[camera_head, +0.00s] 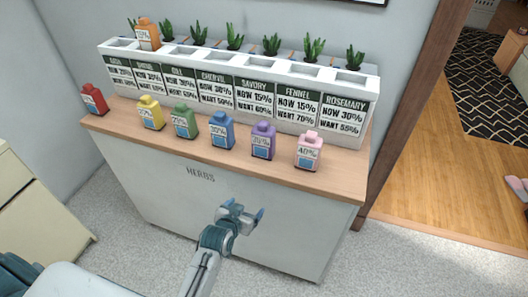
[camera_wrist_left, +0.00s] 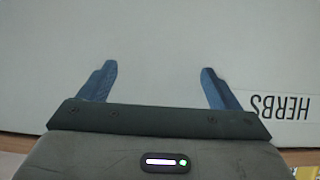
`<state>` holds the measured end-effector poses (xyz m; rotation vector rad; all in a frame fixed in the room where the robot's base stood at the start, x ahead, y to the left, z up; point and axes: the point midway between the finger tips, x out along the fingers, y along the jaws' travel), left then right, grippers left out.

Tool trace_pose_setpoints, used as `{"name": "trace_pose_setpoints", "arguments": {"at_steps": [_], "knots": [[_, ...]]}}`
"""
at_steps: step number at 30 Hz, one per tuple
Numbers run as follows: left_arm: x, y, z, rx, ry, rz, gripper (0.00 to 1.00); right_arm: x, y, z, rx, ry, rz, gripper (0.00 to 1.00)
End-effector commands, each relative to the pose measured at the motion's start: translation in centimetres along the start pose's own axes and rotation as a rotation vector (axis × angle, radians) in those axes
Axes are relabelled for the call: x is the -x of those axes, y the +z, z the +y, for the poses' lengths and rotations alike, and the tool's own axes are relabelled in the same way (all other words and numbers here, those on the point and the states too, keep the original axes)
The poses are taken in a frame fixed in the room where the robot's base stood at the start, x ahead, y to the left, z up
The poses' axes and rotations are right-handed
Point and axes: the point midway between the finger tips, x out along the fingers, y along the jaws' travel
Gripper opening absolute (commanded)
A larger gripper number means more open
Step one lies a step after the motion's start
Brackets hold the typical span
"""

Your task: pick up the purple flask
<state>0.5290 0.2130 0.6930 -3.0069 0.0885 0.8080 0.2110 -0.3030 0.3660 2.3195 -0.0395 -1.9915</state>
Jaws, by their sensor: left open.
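The purple flask (camera_head: 263,141) stands upright on the wooden top of the herb cabinet, between the blue flask (camera_head: 221,131) and the pink flask (camera_head: 309,151). My left gripper (camera_head: 242,214) is open and empty in front of the cabinet's white face, below the level of the top and below the purple flask in the picture. In the left wrist view its two blue fingers (camera_wrist_left: 155,84) are spread apart, with only the cabinet front and the HERBS lettering (camera_wrist_left: 280,106) before them. The purple flask is not in the wrist view. My right gripper does not show.
Red (camera_head: 94,99), yellow (camera_head: 151,112) and green (camera_head: 185,121) flasks stand left along the wooden top (camera_head: 180,150). Behind them is a white planter (camera_head: 366,88) with labels and plants; an orange flask (camera_head: 147,34) sits on it at left. A doorway opens at right.

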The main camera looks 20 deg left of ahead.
Motion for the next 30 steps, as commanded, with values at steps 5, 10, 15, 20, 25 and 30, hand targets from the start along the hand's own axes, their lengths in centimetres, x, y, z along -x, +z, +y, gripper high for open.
{"name": "trace_pose_setpoints", "arguments": {"at_steps": [5,10,15,20,25,30], "knots": [[3.4,-8.0,0.2,-0.001,-0.001,0.166,0.85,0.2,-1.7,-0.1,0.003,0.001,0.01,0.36],[6.4,-13.3,0.3,0.0,-0.004,0.29,0.85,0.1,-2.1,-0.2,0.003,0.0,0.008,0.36],[7.1,-18.1,0.5,0.01,-0.015,0.44,0.85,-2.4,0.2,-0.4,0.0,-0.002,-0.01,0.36],[7.3,-20.6,0.6,0.017,-0.023,0.518,0.85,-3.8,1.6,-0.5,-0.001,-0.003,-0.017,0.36],[5.3,-22.3,0.6,0.016,-0.024,0.529,0.85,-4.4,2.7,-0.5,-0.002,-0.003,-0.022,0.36],[3.3,-23.3,0.6,0.016,-0.025,0.528,0.85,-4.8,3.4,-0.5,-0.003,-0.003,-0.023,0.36]]}}
